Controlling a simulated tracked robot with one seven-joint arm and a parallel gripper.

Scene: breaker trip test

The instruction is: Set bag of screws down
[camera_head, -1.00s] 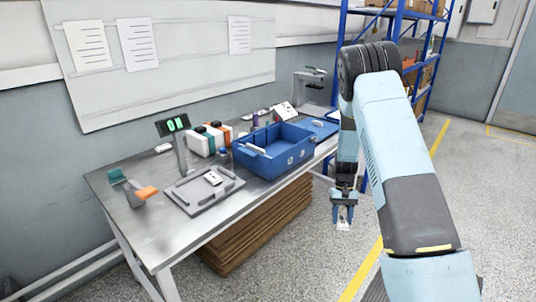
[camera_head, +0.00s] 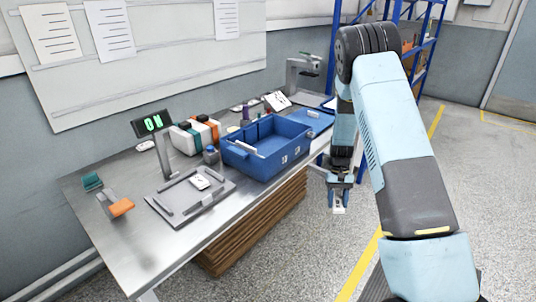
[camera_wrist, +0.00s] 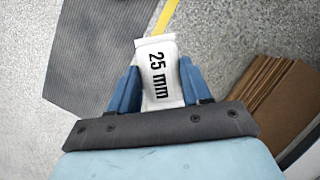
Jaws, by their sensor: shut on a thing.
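The bag of screws (camera_wrist: 160,75) is a small white packet printed "25 mm". In the wrist view it sits between the blue fingers of my gripper (camera_wrist: 161,88), which are shut on it. In the head view my gripper (camera_head: 340,194) hangs pointing down beyond the table's right front edge, with the white bag (camera_head: 339,208) at its tips, over the floor. The bag touches nothing else that I can see.
The metal table (camera_head: 112,247) holds a blue bin (camera_head: 262,164), a grey tray (camera_head: 165,214) with a white packet (camera_head: 200,182), a display reading "ON" (camera_head: 153,123) and several bottles. Stacked cardboard (camera_head: 262,232) lies under the table. A blue shelf rack (camera_head: 427,45) stands behind.

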